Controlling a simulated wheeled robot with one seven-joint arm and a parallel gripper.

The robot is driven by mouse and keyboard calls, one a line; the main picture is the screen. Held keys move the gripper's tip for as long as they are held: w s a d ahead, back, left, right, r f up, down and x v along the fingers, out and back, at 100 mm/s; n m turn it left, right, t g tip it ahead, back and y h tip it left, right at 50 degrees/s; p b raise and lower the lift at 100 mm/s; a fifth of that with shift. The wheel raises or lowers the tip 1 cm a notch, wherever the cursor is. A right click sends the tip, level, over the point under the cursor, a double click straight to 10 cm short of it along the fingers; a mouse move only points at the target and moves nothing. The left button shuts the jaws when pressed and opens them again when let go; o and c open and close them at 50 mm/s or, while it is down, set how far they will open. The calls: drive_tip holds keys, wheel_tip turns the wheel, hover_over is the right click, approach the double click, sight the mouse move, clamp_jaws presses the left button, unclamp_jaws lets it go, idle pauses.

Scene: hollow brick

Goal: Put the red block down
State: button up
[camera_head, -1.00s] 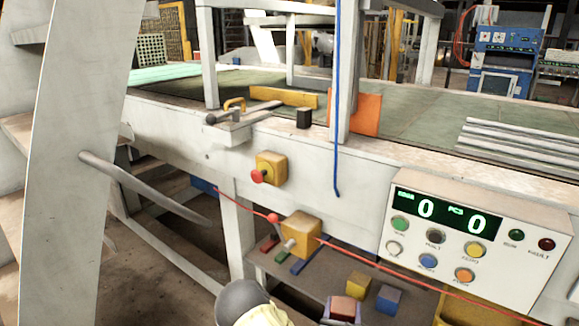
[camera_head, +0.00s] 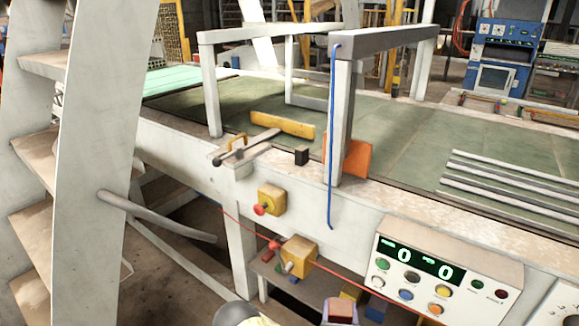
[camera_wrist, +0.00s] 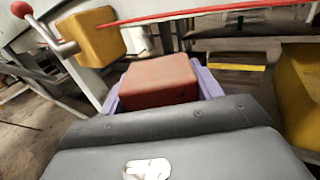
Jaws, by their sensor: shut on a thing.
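The red block (camera_wrist: 158,82) sits between the purple-grey fingers of my gripper (camera_wrist: 160,88) in the wrist view, and the jaws are shut on it. In the head view the red block (camera_head: 340,309) and my gripper (camera_head: 338,316) show at the bottom edge, in front of the low shelf under the machine. The block appears held up, apart from any surface, though its underside is hidden.
A low shelf (camera_head: 268,275) holds small coloured blocks, including a blue block (camera_head: 376,307). A red cord (camera_head: 345,275) runs across from a yellow switch box (camera_head: 298,256). The control panel (camera_head: 448,275) is at right, a ladder (camera_head: 92,130) at left.

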drive_tip(key=s+r+n+y+p, duration=0.1)
drive_tip(key=s+r+y+p, duration=0.1)
drive_tip(key=r+p, duration=0.7)
drive_tip(key=s+p, duration=0.1)
drive_tip(key=p, duration=0.3)
drive_tip(key=shift+s+d+r, duration=0.15)
drive_tip(key=shift+d+r, duration=0.05)
drive_tip(key=shift+n+y, duration=0.3)
